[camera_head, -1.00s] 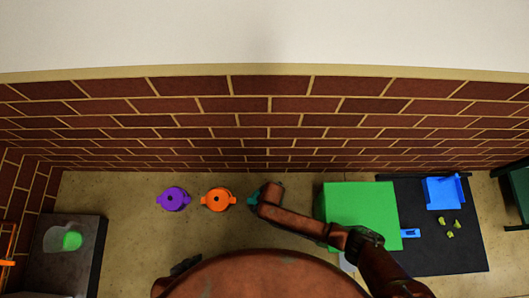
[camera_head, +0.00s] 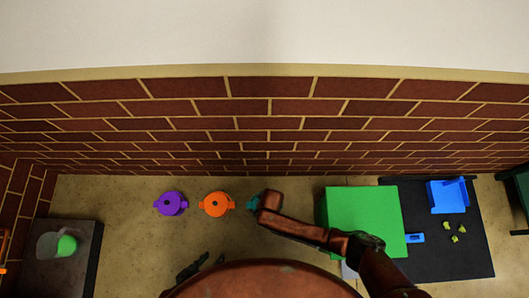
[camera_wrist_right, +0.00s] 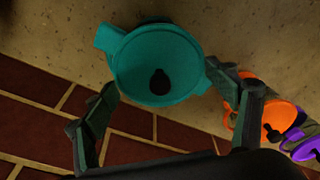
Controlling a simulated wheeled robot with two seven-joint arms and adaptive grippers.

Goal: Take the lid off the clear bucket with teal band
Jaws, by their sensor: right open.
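The teal lid (camera_wrist_right: 150,55) with a black knob (camera_wrist_right: 159,82) fills the top middle of the right wrist view. The bucket under it cannot be made out. In the head view only a sliver of teal (camera_head: 253,202) shows beside my right arm. My right gripper (camera_wrist_right: 163,80) is open, one finger on each side of the lid; whether either touches it is unclear. My left gripper (camera_head: 192,266) is a small dark shape at the bottom of the head view, well away from the lid; its opening cannot be judged.
An orange-lidded container (camera_head: 216,204) and a purple-lidded one (camera_head: 171,203) stand in a row left of the teal one. A green box (camera_head: 362,220) and a black mat (camera_head: 450,265) are on the right. A brick wall (camera_head: 265,125) rises behind.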

